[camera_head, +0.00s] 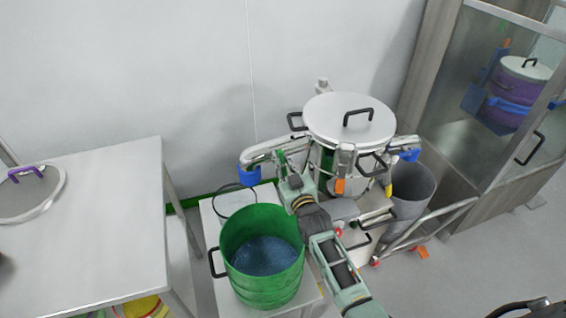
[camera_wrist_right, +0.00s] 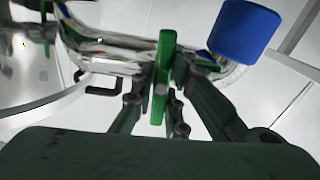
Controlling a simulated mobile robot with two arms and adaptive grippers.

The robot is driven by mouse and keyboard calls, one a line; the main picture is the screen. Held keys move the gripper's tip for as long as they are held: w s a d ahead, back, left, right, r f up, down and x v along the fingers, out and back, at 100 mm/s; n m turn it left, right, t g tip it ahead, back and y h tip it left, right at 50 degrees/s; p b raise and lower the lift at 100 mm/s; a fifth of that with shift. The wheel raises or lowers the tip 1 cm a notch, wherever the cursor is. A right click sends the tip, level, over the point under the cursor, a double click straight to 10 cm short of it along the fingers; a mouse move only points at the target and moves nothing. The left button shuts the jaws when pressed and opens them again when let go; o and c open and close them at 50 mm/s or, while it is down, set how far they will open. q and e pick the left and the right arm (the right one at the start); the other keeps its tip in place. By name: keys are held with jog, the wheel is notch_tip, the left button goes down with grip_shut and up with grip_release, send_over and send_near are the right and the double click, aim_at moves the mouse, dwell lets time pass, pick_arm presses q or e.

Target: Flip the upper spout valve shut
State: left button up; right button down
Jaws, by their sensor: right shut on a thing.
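The upper spout is a shiny metal pipe (camera_head: 268,149) that slopes left from the white-lidded vessel (camera_head: 330,118) to a blue end piece (camera_head: 249,175). In the right wrist view the pipe (camera_wrist_right: 110,52) runs behind the fingers, with the blue end (camera_wrist_right: 245,32) at upper right. My right gripper (camera_head: 284,166) is at the pipe. In the wrist view its fingers (camera_wrist_right: 162,72) are shut on the narrow green valve handle (camera_wrist_right: 164,50), which stands upright in the picture, across the pipe. My left gripper is out of view.
A green bucket (camera_head: 262,284) with blue granules stands below the spout on a white stand (camera_head: 211,217). A grey bin (camera_head: 412,187) is right of the vessel. A steel table (camera_head: 95,225) with a round lid (camera_head: 30,192) is at left, a glass-doored cabinet (camera_head: 475,110) at right.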

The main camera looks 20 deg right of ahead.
jog(key=shift+f+m, duration=0.1)
jog(key=shift+m, duration=0.7)
jog(key=shift+a, duration=0.1)
jog(key=c, duration=1.7)
grip_release()
jog(key=s, duration=1.2)
jog(key=shift+d, duration=0.25)
